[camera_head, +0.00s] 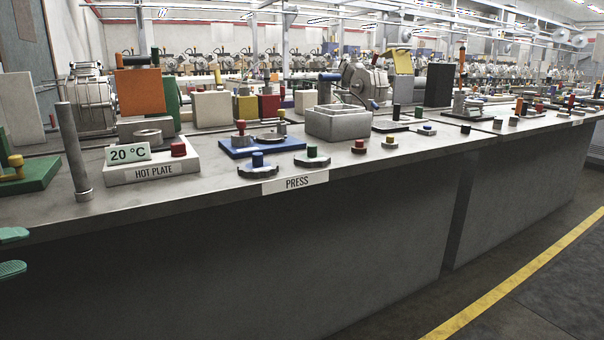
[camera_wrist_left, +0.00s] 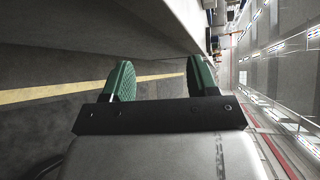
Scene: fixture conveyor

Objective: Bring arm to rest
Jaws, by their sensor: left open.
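My left gripper (camera_head: 13,253) shows at the left edge of the head view as two green fingertips, apart and empty, in front of the bench's front face and below its top. In the left wrist view my left gripper (camera_wrist_left: 158,80) has its two green fingers spread with nothing between them. The wrist view is turned on its side, with the bench front (camera_wrist_left: 100,25) at the upper left. My right gripper is not in either view.
The long bench (camera_head: 230,195) carries a hot plate (camera_head: 140,171) reading 20 °C, a grey post (camera_head: 73,150), an open grey box (camera_head: 338,122) and several coloured knobs. The floor before the bench is clear, with a yellow line (camera_head: 520,275).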

